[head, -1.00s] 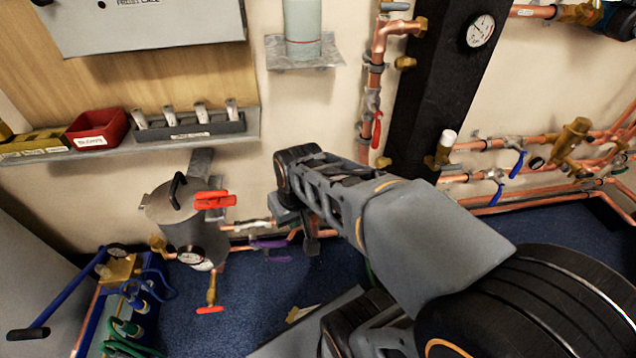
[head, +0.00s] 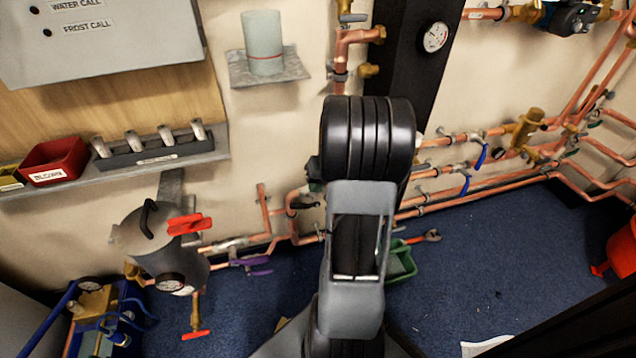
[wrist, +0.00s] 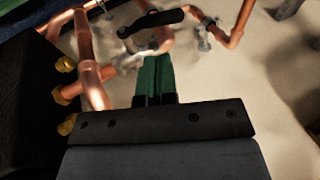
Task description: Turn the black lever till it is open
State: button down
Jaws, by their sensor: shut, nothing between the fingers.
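The black lever (wrist: 152,22) shows in the wrist view, on a copper pipe near the top. It lies nearly crosswise, its right end a little higher. My gripper (wrist: 154,58) has green fingers shut together with nothing between them. The fingertips point towards the lever and look just short of it, a small gap apart in the picture. In the head view a small dark handle (head: 303,205), probably the same lever, sits on the low copper pipes left of my arm.
Copper pipes (wrist: 88,60) with brass fittings (wrist: 66,94) stand close on the left in the wrist view. In the head view, a grey vessel with a red handle (head: 185,224) and a purple lever (head: 255,262) are at left. A green tray (head: 402,262) lies on the blue floor.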

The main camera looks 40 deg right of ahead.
aim_at(302, 205)
jog(key=b+x, duration=0.3)
jog(key=x, duration=0.5)
jog(key=shift+w+a+f, duration=0.1)
jog(key=shift+f, duration=0.2)
